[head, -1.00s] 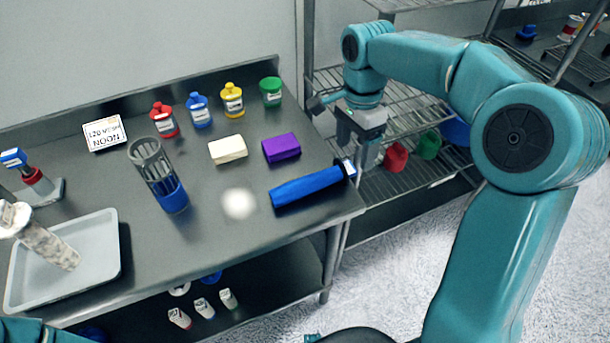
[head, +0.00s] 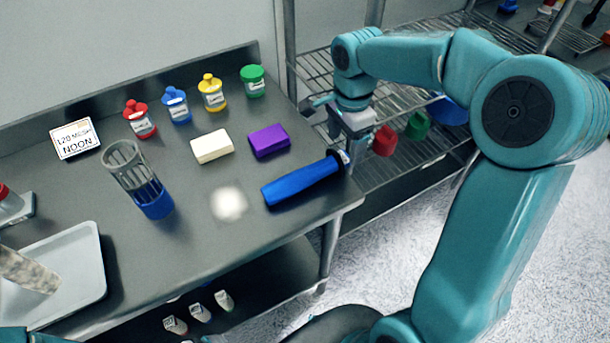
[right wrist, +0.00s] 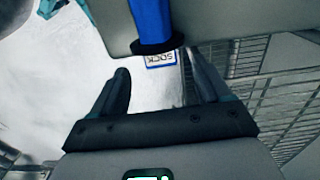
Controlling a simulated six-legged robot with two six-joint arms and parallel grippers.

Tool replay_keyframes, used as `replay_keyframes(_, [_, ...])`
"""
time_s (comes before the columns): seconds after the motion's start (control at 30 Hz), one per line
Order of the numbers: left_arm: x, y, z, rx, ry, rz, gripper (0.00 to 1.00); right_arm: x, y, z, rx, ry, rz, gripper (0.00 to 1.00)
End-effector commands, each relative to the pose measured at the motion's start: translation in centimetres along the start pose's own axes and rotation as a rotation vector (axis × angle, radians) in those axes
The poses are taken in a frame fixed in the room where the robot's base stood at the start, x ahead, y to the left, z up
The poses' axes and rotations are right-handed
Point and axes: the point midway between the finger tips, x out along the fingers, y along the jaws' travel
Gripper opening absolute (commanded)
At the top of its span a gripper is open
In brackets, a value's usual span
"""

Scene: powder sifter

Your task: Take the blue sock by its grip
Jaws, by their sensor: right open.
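The blue sock (head: 300,184) lies on the table near its right front corner. Its right end has a dark collar and a small white tag. In the right wrist view the blue sock (right wrist: 151,18) comes in from the top, ending in a black collar (right wrist: 156,46) and a tag reading SOCK (right wrist: 161,60). My right gripper (right wrist: 162,88) is open and empty, with its fingers on either side below the tag. In the head view the right gripper (head: 350,138) is at the table's right edge, by the sock's tagged end. My left gripper is not in view.
A grey cage with a blue base (head: 138,180), a white block (head: 212,146) and a purple block (head: 269,141) stand on the table. Several coloured jars line the back. A wire shelf (head: 400,165) is at the right.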

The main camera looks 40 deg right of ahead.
Motion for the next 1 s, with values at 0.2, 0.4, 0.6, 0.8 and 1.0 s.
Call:
replay_keyframes(0.2, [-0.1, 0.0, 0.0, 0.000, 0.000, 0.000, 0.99, 1.9, 0.0, -0.1, 0.000, -0.001, 0.003, 0.77])
replay_keyframes(0.4, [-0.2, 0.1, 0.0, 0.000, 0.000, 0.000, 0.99, 5.1, 0.0, -0.2, 0.000, -0.001, 0.003, 0.77])
replay_keyframes(0.6, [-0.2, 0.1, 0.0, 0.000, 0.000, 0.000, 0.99, 5.9, -0.2, -0.2, 0.001, -0.001, -0.002, 0.77])
replay_keyframes(0.8, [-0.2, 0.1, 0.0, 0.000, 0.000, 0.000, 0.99, 5.8, -0.1, -0.2, 0.000, -0.001, -0.001, 0.51])
replay_keyframes(1.0, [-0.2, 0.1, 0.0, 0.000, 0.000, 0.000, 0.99, 5.8, -0.1, -0.2, 0.000, -0.001, -0.001, 0.18])
